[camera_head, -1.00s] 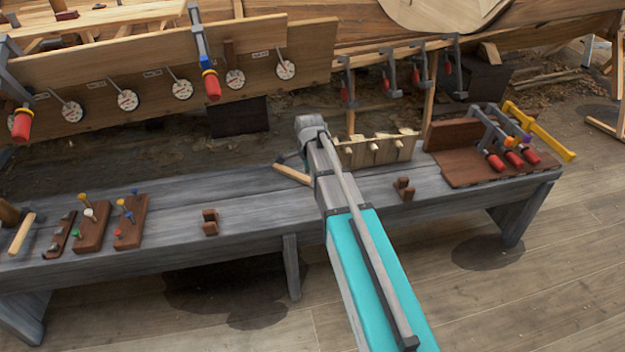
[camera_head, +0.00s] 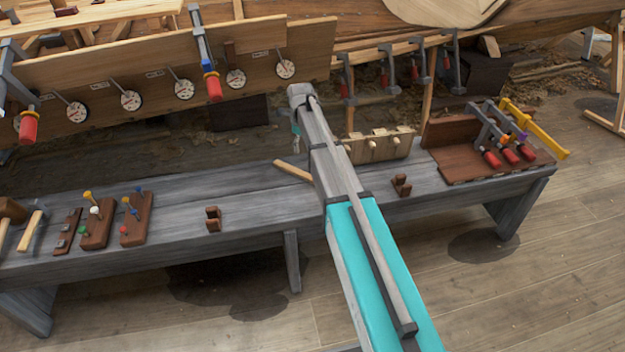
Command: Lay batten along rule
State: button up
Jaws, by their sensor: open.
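My arm reaches over the bench, and its teal link covers part of it. My gripper (camera_head: 296,136) shows only as a small part left of the arm's far end, above the bench's back edge; it is open, with its fingers mostly hidden. A short pale wooden strip (camera_head: 292,171) lies slantwise on the bench below the gripper, apart from it. Its right end meets the arm's outline, so I cannot tell its full length or whether it is the batten. Two brown notched blocks (camera_head: 213,219) (camera_head: 401,185) stand on the bench, empty. I cannot make out a rule.
The grey bench (camera_head: 258,211) has clear room around the left notched block. Pegged brown blocks (camera_head: 98,224) and a mallet (camera_head: 29,231) lie left. A pegged wooden rack (camera_head: 378,149) and a brown clamp tray (camera_head: 468,168) stand right. Clamped planks (camera_head: 150,75) rise behind.

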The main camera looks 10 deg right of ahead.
jog(key=shift+f, duration=0.15)
jog(key=b, duration=0.9)
send_over(304, 173)
notch_tip(304, 173, down, 8)
jog(key=shift+a+f, duration=0.15)
jog(key=shift+f, duration=0.05)
dwell(0.3)
jog(key=shift+f, duration=0.1)
jog(key=shift+s+f+b, duration=0.1)
jog(key=shift+f+b, duration=2.35)
jog(key=shift+f, duration=0.05)
grip_shut()
